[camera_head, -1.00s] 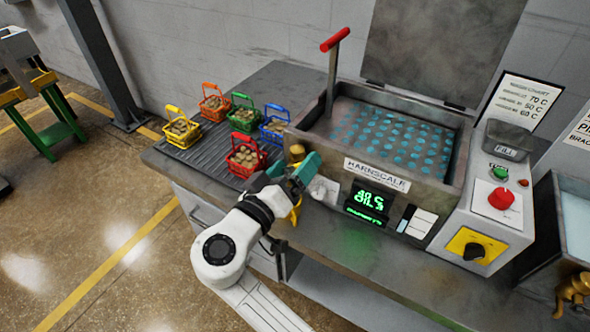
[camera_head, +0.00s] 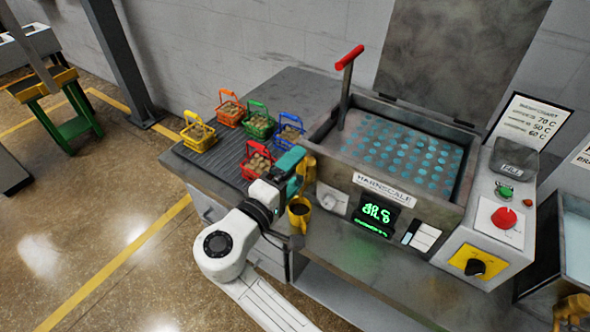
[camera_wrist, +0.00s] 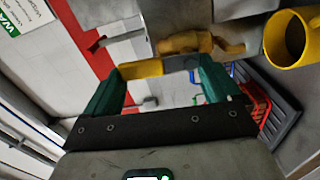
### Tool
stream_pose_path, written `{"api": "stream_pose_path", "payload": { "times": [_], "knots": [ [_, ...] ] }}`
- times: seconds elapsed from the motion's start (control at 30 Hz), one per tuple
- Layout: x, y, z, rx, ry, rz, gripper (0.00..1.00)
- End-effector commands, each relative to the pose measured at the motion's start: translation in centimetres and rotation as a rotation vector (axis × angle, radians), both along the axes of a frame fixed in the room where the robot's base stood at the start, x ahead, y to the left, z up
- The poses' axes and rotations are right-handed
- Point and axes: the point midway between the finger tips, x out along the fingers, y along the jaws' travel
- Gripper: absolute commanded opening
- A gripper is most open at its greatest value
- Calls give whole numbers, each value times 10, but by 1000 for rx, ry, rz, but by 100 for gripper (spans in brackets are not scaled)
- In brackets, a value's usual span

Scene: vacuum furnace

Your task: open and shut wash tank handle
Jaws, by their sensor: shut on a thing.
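The wash tank (camera_head: 375,190) is a grey metal basin with bluish round spots inside and its lid raised behind. A brass valve (camera_head: 308,168) is on its front left corner; it also shows in the wrist view (camera_wrist: 187,42). The valve's yellow handle (camera_wrist: 143,69) lies across between my teal fingers. My gripper (camera_head: 290,172) is shut on this handle, and it also shows in the wrist view (camera_wrist: 155,85). In the head view the fingers partly hide the handle. A separate red-gripped lever (camera_head: 349,57) stands nearly upright at the tank's left rear.
A yellow mug (camera_head: 299,212) with dark contents stands right beside my gripper, in front of the tank. Several coloured baskets, including a red one (camera_head: 258,162), stand on the ribbed mat to the left. A control panel (camera_head: 490,225) is right of the tank.

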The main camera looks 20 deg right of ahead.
Motion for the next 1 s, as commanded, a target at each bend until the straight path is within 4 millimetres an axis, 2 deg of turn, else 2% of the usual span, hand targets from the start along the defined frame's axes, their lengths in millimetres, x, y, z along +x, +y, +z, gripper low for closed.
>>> {"api": "stream_pose_path", "payload": {
  "times": [0.73,0.77,0.87,1.0],
  "knots": [
    [3,4,-2,-50,72,6,35],
    [3,4,-2,-50,72,6,92],
    [3,3,-2,-51,71,5,100],
    [2,3,-1,-50,70,3,100]
  ]
}}
